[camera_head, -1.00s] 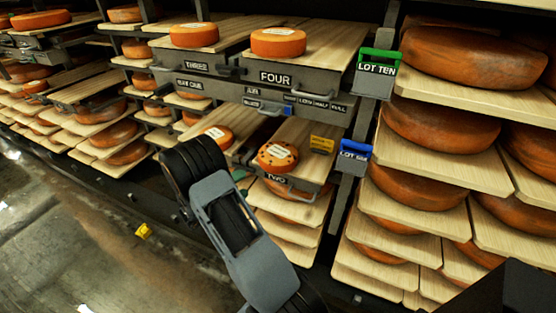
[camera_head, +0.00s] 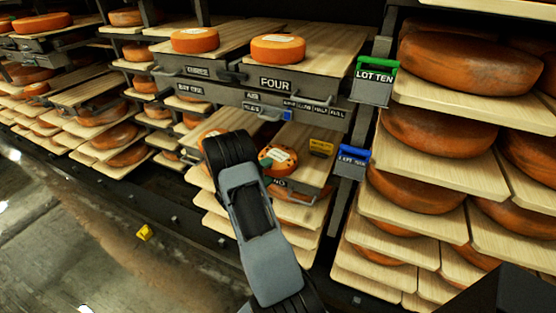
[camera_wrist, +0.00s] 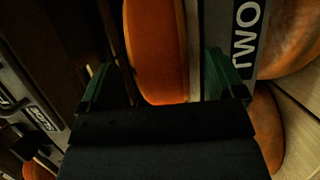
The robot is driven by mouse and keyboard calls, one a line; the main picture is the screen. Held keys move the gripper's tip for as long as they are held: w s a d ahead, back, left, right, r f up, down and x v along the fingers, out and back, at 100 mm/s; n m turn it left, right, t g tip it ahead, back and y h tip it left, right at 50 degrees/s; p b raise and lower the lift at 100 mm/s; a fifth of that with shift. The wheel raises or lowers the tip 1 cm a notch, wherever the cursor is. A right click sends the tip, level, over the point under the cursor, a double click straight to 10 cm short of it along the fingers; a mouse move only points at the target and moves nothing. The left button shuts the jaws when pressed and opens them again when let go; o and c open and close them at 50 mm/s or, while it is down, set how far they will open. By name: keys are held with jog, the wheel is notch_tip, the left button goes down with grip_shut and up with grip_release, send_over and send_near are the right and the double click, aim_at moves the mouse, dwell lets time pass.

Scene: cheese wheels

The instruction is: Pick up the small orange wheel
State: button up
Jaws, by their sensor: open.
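A small orange wheel (camera_head: 278,158) with a pale label and dark spots lies on the lower shelf marked TWO, partly behind my arm. In the wrist view, a small orange wheel (camera_wrist: 155,45) beside the TWO sign shows its side between and beyond the two green fingers. My gripper (camera_wrist: 160,68) is open, with a finger on each side of that wheel in the picture. I cannot tell whether either finger touches it. Another small orange wheel (camera_head: 211,137) shows just left of my arm.
Small orange wheels sit above on boards THREE (camera_head: 195,40) and FOUR (camera_head: 277,48). The grey front marked FOUR (camera_head: 310,88) overhangs the lower shelf. Large wheels fill the right rack.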

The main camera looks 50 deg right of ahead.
jog(key=shift+d, duration=0.55)
jog(key=shift+c, duration=0.3)
jog(key=c, duration=1.5)
jog(key=shift+r, duration=0.1)
jog(key=shift+c, duration=0.3)
jog(key=shift+r, duration=0.85)
jog(key=s+a+r, duration=0.9)
jog(key=a+r, duration=0.1)
jog(key=r, duration=0.1)
jog(key=shift+a+b, duration=0.15)
jog(key=shift+b, duration=0.25)
